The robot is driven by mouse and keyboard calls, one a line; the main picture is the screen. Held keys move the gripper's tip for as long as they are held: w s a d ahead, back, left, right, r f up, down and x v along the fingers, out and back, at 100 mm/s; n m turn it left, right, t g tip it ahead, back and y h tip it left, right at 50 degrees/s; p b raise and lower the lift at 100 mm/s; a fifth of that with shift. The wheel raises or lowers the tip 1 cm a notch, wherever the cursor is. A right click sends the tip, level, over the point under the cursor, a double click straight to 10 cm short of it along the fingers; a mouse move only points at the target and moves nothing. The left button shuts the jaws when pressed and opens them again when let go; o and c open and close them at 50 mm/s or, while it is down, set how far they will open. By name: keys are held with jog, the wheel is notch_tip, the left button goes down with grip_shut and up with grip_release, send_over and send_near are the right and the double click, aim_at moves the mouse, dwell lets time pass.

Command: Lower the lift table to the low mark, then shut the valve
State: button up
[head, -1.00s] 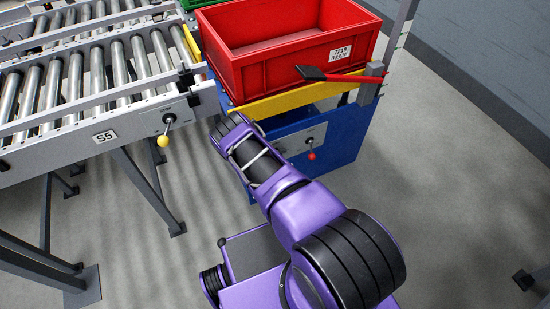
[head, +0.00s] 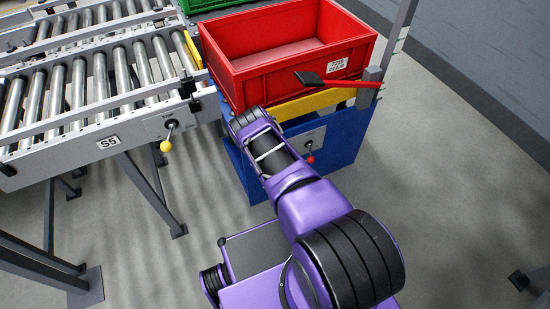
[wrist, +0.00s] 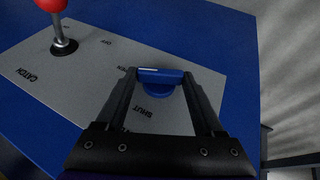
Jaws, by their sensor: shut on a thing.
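The lift table's blue base (head: 345,155) stands right of the roller conveyor, with its yellow platform (head: 310,103) carrying a red crate (head: 285,73). A red pointer (head: 350,83) sticks out at the platform's right, beside a grey post (head: 391,50). The low mark cannot be made out. In the wrist view my gripper (wrist: 160,82) is shut on the blue valve handle (wrist: 162,76), over a grey plate (wrist: 75,75) lettered SHUT and CATCH. My arm hides the valve in the head view.
A red-knobbed lever (head: 310,159) stands on the same plate, left of my gripper in the wrist view (wrist: 62,30). A yellow-knobbed lever (head: 167,145) hangs on the roller conveyor (head: 100,80), labelled S5.

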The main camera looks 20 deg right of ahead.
jog(key=shift+d+y+p, duration=0.1)
jog(key=shift+y+p, duration=0.8)
jog(key=shift+p, duration=0.05)
jog(key=o, duration=1.4)
jog(key=shift+r, duration=0.1)
jog(key=shift+s+r, duration=0.1)
jog(key=shift+r, duration=0.15)
jog(key=p+v, duration=0.5)
jog(key=v, duration=1.1)
jog(key=shift+r+p, duration=0.35)
